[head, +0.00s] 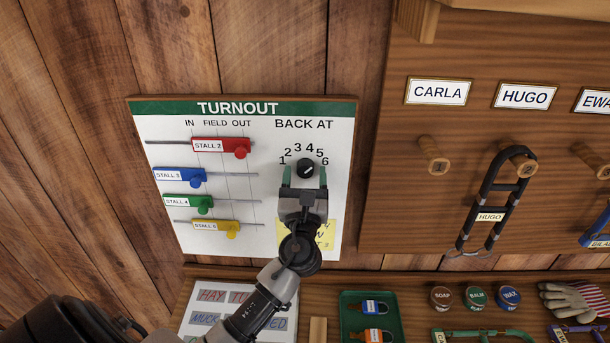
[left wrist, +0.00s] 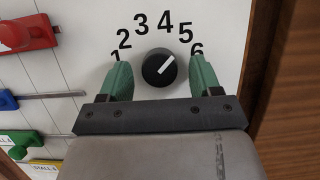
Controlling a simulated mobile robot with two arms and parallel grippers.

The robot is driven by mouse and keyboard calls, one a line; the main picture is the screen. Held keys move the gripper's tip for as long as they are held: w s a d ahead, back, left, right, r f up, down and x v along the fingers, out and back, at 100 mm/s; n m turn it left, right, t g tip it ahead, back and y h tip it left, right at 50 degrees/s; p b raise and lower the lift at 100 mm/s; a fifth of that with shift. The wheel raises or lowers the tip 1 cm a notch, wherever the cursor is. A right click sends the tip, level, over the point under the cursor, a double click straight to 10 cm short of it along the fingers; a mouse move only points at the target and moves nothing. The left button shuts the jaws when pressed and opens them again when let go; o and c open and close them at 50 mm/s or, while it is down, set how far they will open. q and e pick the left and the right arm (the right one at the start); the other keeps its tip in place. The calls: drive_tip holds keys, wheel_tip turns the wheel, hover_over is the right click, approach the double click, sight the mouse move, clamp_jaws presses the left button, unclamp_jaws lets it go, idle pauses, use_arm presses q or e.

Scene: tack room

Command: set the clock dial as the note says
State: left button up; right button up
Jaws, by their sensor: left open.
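The round black clock dial (head: 306,168) sits under the words BACK AT on the white TURNOUT board (head: 265,215), below an arc of numbers 1 to 6. In the left wrist view the dial (left wrist: 159,68) has a white pointer line aimed up and right, roughly at 5. My left gripper (head: 305,177) is open, its green fingers on either side of the dial with gaps between. The left wrist view shows these fingers (left wrist: 160,82) too. The yellow note (head: 329,232) is mostly hidden behind my gripper; only fragments of its writing show. My right gripper is not in view.
Stall sliders in red (head: 222,146), blue, green and yellow are left of the dial. Pegs with a halter (head: 490,200) are on the right. The shelf below holds a green tray (head: 348,322) with padlocks, tins (head: 441,296) and gloves (head: 572,302).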

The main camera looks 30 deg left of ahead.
use_arm(q)
drive_tip(key=c, duration=0.9)
drive_tip(key=shift+f+n, duration=0.1)
drive_tip(key=shift+n, duration=0.3)
drive_tip(key=shift+d+n+g+y+b, duration=0.1)
drive_tip(key=shift+n+g+y+b, duration=0.35)
drive_tip(key=shift+n+b, duration=0.25)
drive_tip(key=n+g+y+b, duration=0.1)
drive_tip(key=n, duration=0.2)
drive_tip(key=n+g+y+b, duration=0.1)
drive_tip(key=n, duration=0.2)
drive_tip(key=shift+w+d+g+y+b, duration=0.1)
drive_tip(key=shift+g+y+b, duration=0.15)
drive_tip(key=shift+b, duration=0.15)
drive_tip(key=n+g, duration=0.1)
drive_tip(key=n, duration=0.1)
drive_tip(key=n+b, duration=0.1)
drive_tip(key=n, duration=0.1)
drive_tip(key=shift+w+d+n+g+y, duration=0.1)
drive_tip(key=shift+n+g+y, duration=0.2)
drive_tip(key=shift+g+y, duration=0.1)
drive_tip(key=shift+r+n+g+b, duration=0.2)
drive_tip(key=shift+n+g+b, duration=0.35)
drive_tip(key=shift+n, duration=1.15)
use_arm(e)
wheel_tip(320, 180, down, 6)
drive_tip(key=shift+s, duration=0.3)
